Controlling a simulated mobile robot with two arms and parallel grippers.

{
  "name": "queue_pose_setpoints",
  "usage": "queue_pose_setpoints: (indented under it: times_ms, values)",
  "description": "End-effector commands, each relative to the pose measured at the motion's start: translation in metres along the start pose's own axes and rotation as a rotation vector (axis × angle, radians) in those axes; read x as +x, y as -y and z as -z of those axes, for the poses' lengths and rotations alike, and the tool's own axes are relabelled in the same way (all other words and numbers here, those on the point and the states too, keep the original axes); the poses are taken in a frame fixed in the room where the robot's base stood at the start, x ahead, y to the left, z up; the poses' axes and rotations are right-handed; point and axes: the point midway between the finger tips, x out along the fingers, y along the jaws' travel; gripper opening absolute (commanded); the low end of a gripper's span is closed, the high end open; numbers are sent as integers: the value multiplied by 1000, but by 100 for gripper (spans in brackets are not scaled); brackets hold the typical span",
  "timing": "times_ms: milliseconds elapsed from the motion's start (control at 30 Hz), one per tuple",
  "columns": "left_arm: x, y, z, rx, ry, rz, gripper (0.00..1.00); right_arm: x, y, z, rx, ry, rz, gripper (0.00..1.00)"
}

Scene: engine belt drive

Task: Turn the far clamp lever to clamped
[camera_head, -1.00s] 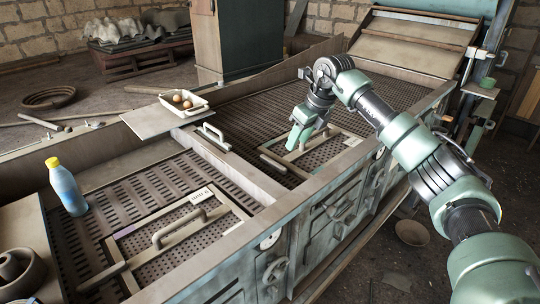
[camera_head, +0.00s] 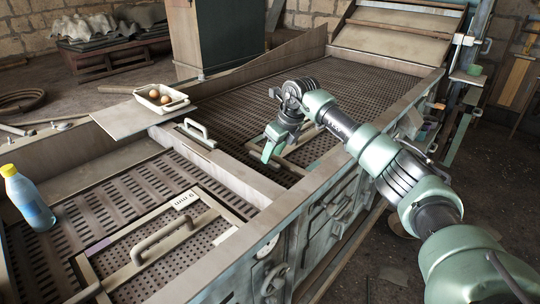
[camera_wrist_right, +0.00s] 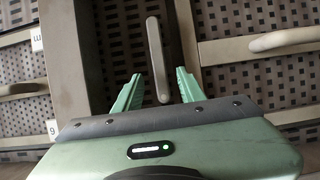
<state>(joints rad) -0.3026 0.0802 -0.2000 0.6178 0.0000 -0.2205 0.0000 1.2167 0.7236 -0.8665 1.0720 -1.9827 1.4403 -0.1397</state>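The far clamp lever is a pale, rounded bar. In the right wrist view the lever (camera_wrist_right: 157,60) points away from me, with its near end between my two green fingers. In the head view the lever (camera_head: 262,160) is largely hidden by my right gripper (camera_head: 272,146), which is right over it at the near edge of the far frame. The right gripper (camera_wrist_right: 158,88) is open, with a visible gap on each side of the lever. My left gripper is in neither view.
A near frame with a bar handle (camera_head: 160,242) and label lies on the left deck. A tray of eggs (camera_head: 161,99) and a blue bottle (camera_head: 28,200) stand to the left. In the wrist view another handle (camera_wrist_right: 260,40) lies close right.

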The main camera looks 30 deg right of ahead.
Motion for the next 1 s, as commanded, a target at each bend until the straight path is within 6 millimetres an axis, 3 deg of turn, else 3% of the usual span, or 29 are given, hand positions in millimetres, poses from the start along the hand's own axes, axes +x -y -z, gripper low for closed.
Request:
queue_pose_setpoints:
  times_ms: [200, 533, 667, 700, 1000]
  values:
    - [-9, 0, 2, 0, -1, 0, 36, 24, 0, 0, 1, -2, -1, 40]
    - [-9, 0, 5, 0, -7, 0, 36, 29, 0, 0, 0, 0, 0, 40]
    - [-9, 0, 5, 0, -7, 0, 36, 29, 0, 0, 0, 0, 0, 4]
    - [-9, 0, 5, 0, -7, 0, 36, 29, 0, 0, 0, 0, 0, 0]
    - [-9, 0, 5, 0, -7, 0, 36, 29, 0, 0, 18, 0, 8, 0]
